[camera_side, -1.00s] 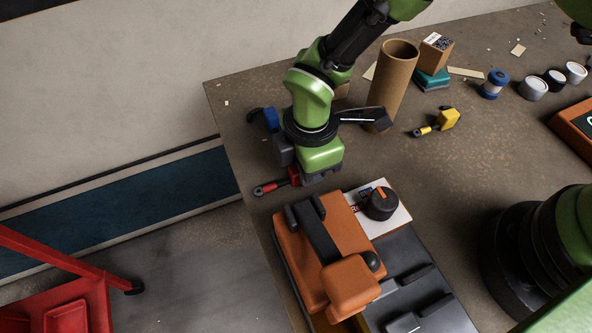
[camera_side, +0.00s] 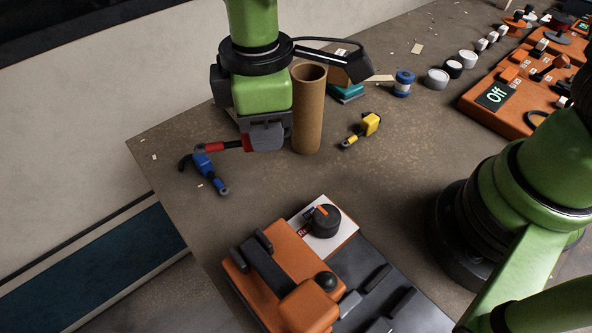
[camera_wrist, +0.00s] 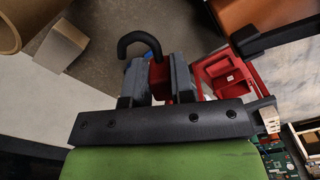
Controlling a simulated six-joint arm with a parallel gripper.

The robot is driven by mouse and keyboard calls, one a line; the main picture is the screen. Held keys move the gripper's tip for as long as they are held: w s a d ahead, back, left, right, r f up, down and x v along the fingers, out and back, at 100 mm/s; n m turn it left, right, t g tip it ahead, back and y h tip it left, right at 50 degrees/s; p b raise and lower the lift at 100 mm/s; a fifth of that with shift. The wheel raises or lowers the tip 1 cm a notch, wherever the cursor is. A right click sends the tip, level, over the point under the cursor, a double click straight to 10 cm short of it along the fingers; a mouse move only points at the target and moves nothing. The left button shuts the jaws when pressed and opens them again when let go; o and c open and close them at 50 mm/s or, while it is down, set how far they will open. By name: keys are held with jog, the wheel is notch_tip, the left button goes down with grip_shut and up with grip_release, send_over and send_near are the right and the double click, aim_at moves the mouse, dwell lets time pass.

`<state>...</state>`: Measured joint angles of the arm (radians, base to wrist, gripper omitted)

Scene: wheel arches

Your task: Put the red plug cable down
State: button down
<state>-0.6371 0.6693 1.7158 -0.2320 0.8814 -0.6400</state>
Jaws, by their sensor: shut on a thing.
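My gripper (camera_side: 264,138) is shut on the red plug cable (camera_side: 213,147), left of the cardboard tube in the side view. The cable's red tip and black middle stick out to the left, near the blue plug cable (camera_side: 206,168). Whether the red plug touches the table is unclear. In the wrist view, the red plug (camera_wrist: 159,75) sits between the two grey fingers of my gripper (camera_wrist: 163,72), beside a black hooked cable end (camera_wrist: 138,40). A yellow plug cable (camera_side: 370,123) lies to the right of the tube.
The cardboard tube (camera_side: 307,115) stands upright close to my gripper. An orange machine (camera_side: 290,303) with a black knob (camera_side: 322,221) is at the front. Small jars (camera_side: 437,78) and an orange panel reading "Off" (camera_side: 490,115) are to the right. The table between gripper and machine is clear.

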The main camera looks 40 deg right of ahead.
aim_at(325, 188)
jog(key=s+d+r+m, duration=0.4)
jog(key=d+m, duration=0.4)
jog(key=m, duration=0.4)
notch_tip(325, 188, down, 17)
jog(key=shift+w+d+f, duration=0.1)
jog(key=shift+f, duration=0.15)
jog(key=c, duration=1)
grip_release()
notch_tip(325, 188, up, 12)
jog(key=shift+r, duration=0.25)
